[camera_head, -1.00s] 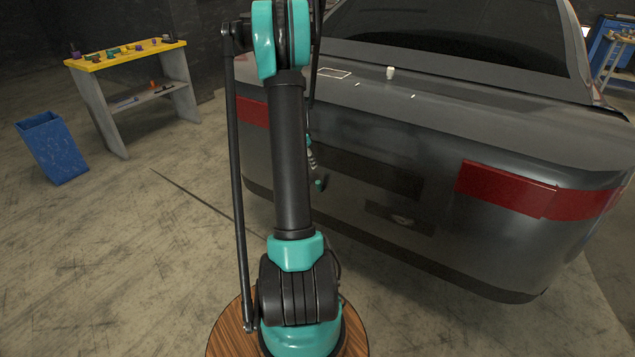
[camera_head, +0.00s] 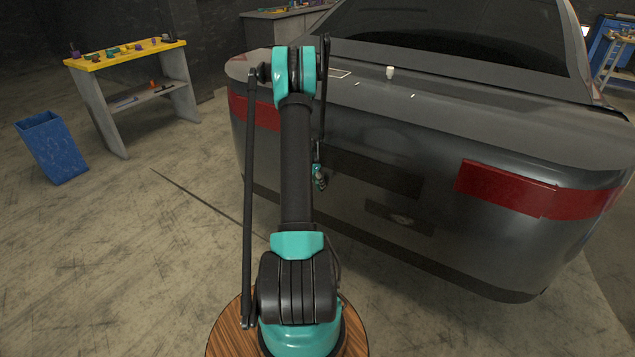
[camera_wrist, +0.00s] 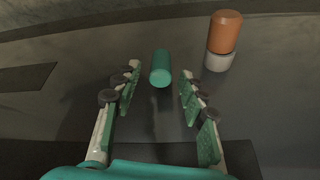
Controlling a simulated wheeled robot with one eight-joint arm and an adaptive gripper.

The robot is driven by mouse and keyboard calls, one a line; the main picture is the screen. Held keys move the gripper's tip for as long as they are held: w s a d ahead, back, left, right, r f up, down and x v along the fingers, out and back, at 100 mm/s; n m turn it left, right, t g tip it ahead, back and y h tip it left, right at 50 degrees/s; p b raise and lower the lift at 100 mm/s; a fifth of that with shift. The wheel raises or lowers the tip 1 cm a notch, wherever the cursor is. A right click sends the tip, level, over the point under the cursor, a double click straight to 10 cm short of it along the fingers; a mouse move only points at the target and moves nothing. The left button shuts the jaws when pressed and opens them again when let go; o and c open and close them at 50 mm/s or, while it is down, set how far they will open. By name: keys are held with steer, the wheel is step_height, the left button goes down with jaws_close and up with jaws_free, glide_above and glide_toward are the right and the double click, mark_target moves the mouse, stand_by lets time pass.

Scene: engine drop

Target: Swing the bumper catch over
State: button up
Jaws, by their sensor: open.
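The grey car's rear (camera_head: 400,165) faces me, with a dark recess (camera_head: 385,212) low on it. My gripper (camera_head: 319,180) hangs beside the rear panel, left of the recess, small and partly behind my arm. In the wrist view my gripper (camera_wrist: 160,80) is open, fingers apart on both sides. A teal cylinder (camera_wrist: 160,66) shows between and just beyond the fingertips, with no clear contact. An orange cylinder (camera_wrist: 226,32) on a whitish base (camera_wrist: 219,61) stands to the upper right, outside the fingers. I cannot tell which part is the bumper catch.
A small white object (camera_head: 390,72) stands on the car's rear deck. A red tail light (camera_head: 505,187) is at the right. A yellow-topped workbench (camera_head: 125,54) and a blue bin (camera_head: 52,148) stand at the left. The floor between them and the car is clear.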

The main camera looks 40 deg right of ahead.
steer(key=shift+d+f, duration=0.1)
steer(key=shift+f, duration=0.1)
jaws_close()
steer(key=shift+d, duration=0.1)
steer(key=shift+w+d+r+g+y, duration=0.15)
steer(key=shift+d+g+y, duration=0.15)
steer(key=shift+y, duration=0.3)
jaws_free()
